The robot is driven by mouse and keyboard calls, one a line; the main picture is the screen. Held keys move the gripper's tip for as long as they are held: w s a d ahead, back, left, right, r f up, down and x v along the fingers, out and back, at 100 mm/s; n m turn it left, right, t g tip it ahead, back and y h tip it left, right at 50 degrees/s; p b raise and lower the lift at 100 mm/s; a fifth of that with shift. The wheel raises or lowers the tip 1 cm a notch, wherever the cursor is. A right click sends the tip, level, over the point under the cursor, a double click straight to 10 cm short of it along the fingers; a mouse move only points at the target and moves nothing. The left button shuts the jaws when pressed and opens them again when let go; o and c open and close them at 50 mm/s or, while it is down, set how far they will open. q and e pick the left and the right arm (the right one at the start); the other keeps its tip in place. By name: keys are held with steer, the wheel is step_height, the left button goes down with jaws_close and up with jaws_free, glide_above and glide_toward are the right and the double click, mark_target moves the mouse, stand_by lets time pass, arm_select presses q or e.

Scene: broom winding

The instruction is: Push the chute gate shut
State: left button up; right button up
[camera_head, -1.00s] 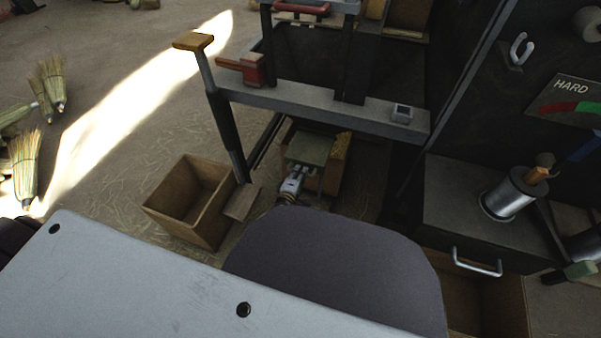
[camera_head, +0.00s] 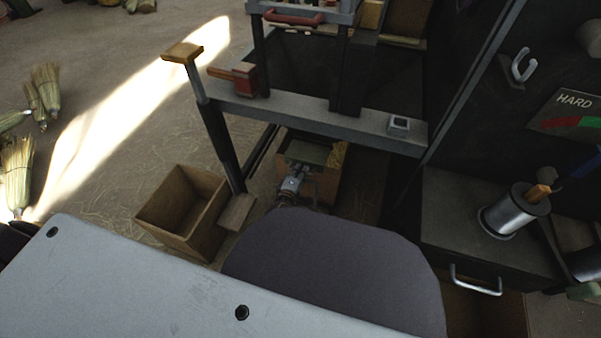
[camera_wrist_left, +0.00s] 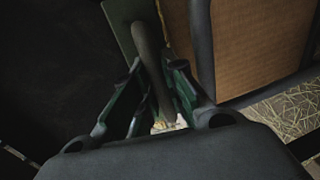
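The chute gate is a dull green plate (camera_head: 313,150) low under the grey bench frame, at the mouth of a brown box. In the left wrist view the green plate (camera_wrist_left: 122,22) shows at the top, with a dark rod-like handle (camera_wrist_left: 147,50) running down from it. My left gripper (camera_head: 297,172) is at the near side of the plate. In the left wrist view its green-padded fingers (camera_wrist_left: 158,80) stand close on both sides of the handle and look shut on it. The contact of the pads is partly hidden in shadow. My right gripper is not in view.
An open wooden box (camera_head: 180,212) stands on the floor left of the gate. The bench beam (camera_head: 310,115) passes above my left gripper. A dark cabinet with a drawer handle (camera_head: 475,282) is at the right. Several brooms (camera_head: 18,170) lie at the far left.

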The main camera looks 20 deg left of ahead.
arm_select(q)
steer(key=o, duration=0.5)
steer(key=shift+w, duration=0.25)
steer(key=shift+c, duration=0.2)
steer(key=shift+s, duration=0.1)
steer(key=shift+s, duration=0.1)
steer(key=v, duration=1.1)
steer(key=shift+s, duration=0.3)
steer(key=shift+s, duration=0.1)
stand_by(0.4)
